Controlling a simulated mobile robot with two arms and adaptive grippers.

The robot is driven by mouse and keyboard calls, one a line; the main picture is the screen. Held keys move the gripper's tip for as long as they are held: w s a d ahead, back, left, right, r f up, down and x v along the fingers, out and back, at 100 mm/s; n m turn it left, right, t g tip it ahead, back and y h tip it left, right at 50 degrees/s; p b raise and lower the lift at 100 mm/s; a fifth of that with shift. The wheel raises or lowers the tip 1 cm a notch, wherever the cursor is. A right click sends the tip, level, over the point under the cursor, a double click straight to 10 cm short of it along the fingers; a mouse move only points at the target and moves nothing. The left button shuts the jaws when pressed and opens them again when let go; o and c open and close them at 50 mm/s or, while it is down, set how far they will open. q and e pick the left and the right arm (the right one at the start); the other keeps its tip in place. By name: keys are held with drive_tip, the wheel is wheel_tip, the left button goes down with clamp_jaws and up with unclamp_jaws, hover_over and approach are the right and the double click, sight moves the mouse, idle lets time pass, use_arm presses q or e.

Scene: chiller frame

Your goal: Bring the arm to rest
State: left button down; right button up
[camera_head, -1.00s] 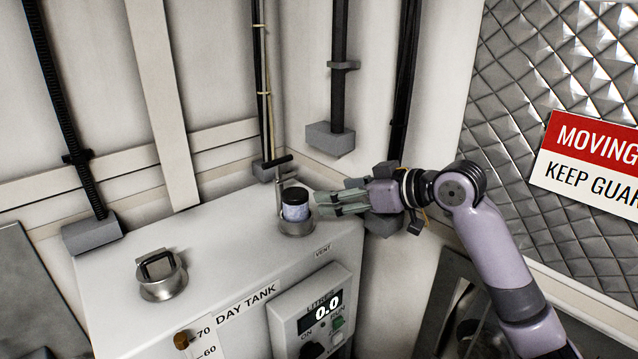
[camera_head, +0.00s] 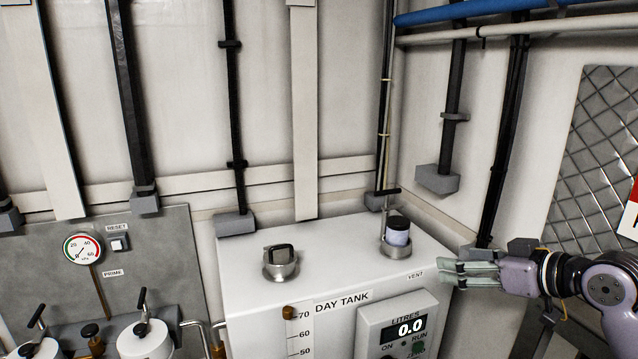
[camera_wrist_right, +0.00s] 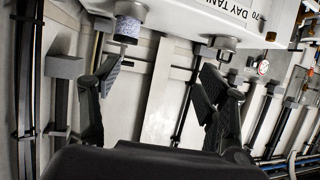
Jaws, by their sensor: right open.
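My right arm comes in from the right in the head view. My right gripper (camera_head: 472,274) is open and empty, beside the right end of the day tank (camera_head: 262,318), apart from the dark-capped jar. In the right wrist view its two dark fingers (camera_wrist_right: 155,95) are spread with nothing between them. The jar (camera_head: 398,232) stands upright in the vent collar (camera_head: 396,250) on the tank top, and it also shows in the right wrist view (camera_wrist_right: 126,28). My left gripper is in neither view.
A metal cap with a handle (camera_head: 281,263) sits on the tank top. A litres panel (camera_head: 398,330) is on the tank front. A gauge panel (camera_head: 150,245) stands at the left. Pipes (camera_head: 510,30) run along the upper right wall.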

drive_tip(key=w+d+f+m+g+h, duration=0.1)
drive_tip(key=w+d+f+m+h, duration=0.15)
drive_tip(key=f, duration=1.05)
drive_tip(key=w+d+f+m+h, duration=0.1)
drive_tip(key=d+f+m, duration=0.25)
drive_tip(key=f, duration=1.05)
drive_tip(key=s+d+f+g+h, duration=0.15)
drive_tip(key=s+f, duration=0.35)
drive_tip(key=f, duration=0.7)
drive_tip(key=s+f+g+h, duration=0.15)
drive_tip(key=s+f, duration=0.25)
drive_tip(key=f, duration=0.7)
drive_tip(key=s+a+f+g, duration=0.3)
drive_tip(key=s+f, duration=1.5)
drive_tip(key=s, duration=0.1)
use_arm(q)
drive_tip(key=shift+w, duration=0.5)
use_arm(e)
drive_tip(key=s+a+f+g, duration=0.1)
drive_tip(key=s+a+f, duration=0.1)
drive_tip(key=s, duration=0.7)
drive_tip(key=s+a+f+n+g, duration=0.1)
drive_tip(key=s+f, duration=0.3)
drive_tip(key=s, duration=0.5)
drive_tip(key=s+a+f+n+g, duration=0.1)
drive_tip(key=s+a+f, duration=0.2)
drive_tip(key=s, duration=0.6)
drive_tip(key=shift+s+a, duration=0.2)
drive_tip(key=shift+a, duration=0.35)
